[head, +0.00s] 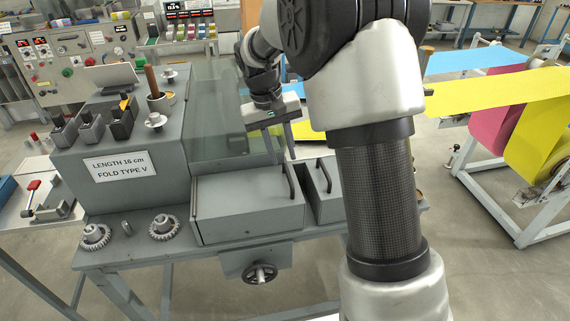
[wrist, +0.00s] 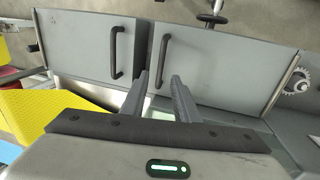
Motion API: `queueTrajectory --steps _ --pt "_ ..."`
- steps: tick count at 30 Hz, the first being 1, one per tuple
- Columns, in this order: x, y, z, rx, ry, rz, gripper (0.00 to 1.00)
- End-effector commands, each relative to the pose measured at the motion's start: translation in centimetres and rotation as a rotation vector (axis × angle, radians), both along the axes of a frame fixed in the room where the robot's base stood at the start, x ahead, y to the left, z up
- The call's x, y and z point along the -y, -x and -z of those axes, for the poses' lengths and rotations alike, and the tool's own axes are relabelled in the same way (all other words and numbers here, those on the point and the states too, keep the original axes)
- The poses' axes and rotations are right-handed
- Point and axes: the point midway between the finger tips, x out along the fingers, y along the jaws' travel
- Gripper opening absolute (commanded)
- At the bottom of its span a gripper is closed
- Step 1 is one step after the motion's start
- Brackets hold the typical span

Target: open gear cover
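Two grey box-shaped covers stand side by side on the machine bench: a larger left one (head: 245,210) and a smaller right one (head: 322,206), partly behind my arm. I cannot tell which is meant as the gear cover. Both look closed. The larger has a black bar handle (head: 291,181) near its right edge; the smaller has its own handle (head: 325,176). In the wrist view the larger cover (wrist: 225,65) is on the right, the smaller (wrist: 75,45) on the left. My gripper (wrist: 158,78) is open and empty, its fingers pointing toward the handles, apparently apart from them.
A tinted transparent guard (head: 215,110) stands behind the larger cover. Two loose gears (head: 165,228) lie on the bench at left, and a handwheel (head: 261,273) hangs in front below. Yellow web material (head: 500,92) runs to rolls at right. Tools stand on the labelled housing (head: 120,166).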

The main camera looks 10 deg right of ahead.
Motion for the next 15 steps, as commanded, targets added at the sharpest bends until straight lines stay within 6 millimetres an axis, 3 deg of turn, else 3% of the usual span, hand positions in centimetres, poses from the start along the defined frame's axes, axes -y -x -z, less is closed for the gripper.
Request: queueTrajectory --steps 6,15 --pt "0.6 0.1 3.2 -0.002 0.0 0.0 0.28" --pt "0.8 0.0 4.2 0.0 -0.001 0.0 0.28"
